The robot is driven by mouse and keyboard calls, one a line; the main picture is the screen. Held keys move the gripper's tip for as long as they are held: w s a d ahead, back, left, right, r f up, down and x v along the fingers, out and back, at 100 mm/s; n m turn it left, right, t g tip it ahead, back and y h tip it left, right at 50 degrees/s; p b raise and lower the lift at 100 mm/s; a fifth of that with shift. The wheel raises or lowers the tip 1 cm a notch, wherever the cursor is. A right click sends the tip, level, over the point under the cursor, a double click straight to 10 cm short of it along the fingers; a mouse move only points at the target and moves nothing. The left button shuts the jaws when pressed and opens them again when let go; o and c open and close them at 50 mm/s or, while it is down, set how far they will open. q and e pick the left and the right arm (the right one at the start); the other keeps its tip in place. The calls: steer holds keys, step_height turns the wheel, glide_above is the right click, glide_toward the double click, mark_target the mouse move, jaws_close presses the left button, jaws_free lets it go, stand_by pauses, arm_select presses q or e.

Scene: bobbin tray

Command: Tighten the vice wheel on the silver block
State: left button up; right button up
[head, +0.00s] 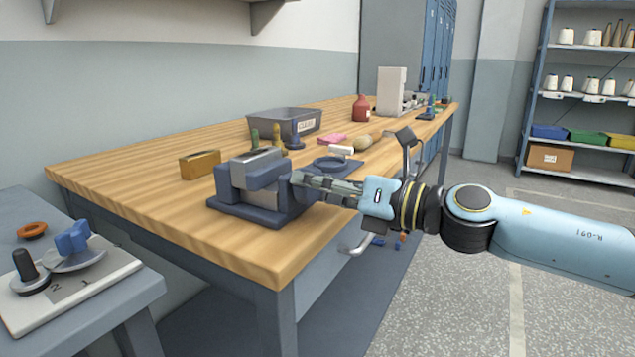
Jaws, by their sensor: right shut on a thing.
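The dark blue-grey vice (232,207) stands on the near part of the wooden workbench. The silver block (258,158) sits between its jaws, with its top showing. My right gripper (297,181) reaches in from the right, at the right side of the vice. Its fingers are shut at the place of the vice wheel, which they hide almost wholly. I cannot see how tightly the jaws press on the block. My left gripper is not in view.
A brass block (200,165) lies left of the vice. A dark ring (338,164), a grey labelled bin (284,123), small bobbins and a red bottle (361,108) stand behind. A side table (140,290) holds a white board at lower left. The bench's front left is clear.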

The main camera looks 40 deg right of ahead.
steer(key=shift+m, duration=0.3)
steer(key=o, duration=1.2)
steer(key=shift+c, duration=0.2)
